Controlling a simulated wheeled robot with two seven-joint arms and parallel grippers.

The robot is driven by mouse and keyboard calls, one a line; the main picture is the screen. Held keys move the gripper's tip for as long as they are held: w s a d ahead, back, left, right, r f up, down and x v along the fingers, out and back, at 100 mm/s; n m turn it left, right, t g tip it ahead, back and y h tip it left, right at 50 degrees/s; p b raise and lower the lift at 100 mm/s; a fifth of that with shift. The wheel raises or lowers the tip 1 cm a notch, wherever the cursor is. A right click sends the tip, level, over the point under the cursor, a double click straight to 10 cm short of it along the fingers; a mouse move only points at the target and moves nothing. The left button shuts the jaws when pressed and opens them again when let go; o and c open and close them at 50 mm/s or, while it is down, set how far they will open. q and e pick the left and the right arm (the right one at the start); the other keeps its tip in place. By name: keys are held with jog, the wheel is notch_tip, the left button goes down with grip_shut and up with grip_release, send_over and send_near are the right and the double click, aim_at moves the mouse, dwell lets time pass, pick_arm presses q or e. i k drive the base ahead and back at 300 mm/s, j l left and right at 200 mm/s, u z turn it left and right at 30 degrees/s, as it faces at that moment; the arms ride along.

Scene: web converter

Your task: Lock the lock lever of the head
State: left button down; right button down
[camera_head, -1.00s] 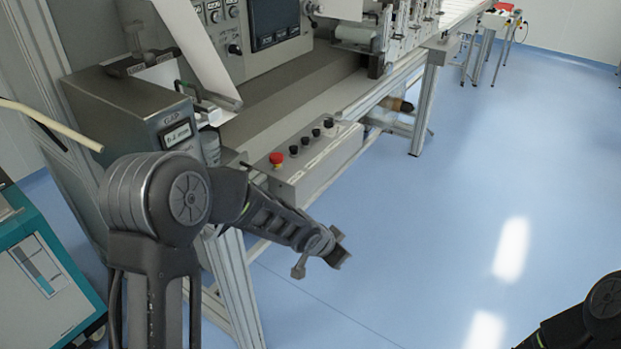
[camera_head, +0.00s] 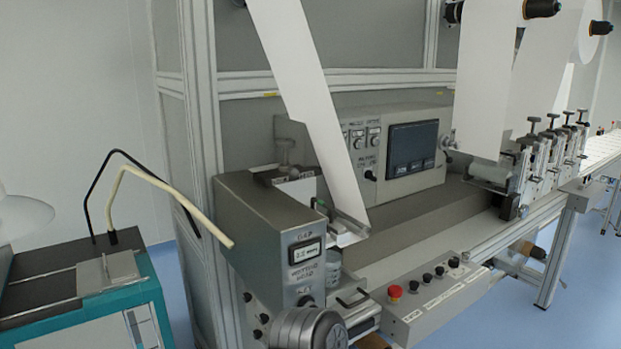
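The head is a grey box-shaped unit (camera_head: 265,235) at the middle left of the machine, with a small digital display (camera_head: 305,251) and printed lettering on its front. A knob-like clamp (camera_head: 286,155) stands on its top. A small dark handle (camera_head: 352,297) shows at its lower right; I cannot tell if this is the lock lever or how it is set. A rounded joint of my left arm is at the bottom edge, in front of the head's lower part. Neither gripper is in view.
A control box (camera_head: 440,300) with a red emergency button (camera_head: 395,292) and several black knobs juts out at the front. A teal machine (camera_head: 85,295) with bent tubes stands at left.

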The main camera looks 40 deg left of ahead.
aim_at(293, 173)
jog(key=u, duration=0.4)
jog(key=l+u, duration=0.1)
jog(key=u, duration=0.3)
jog(key=k+u, duration=0.1)
jog(key=u, duration=0.65)
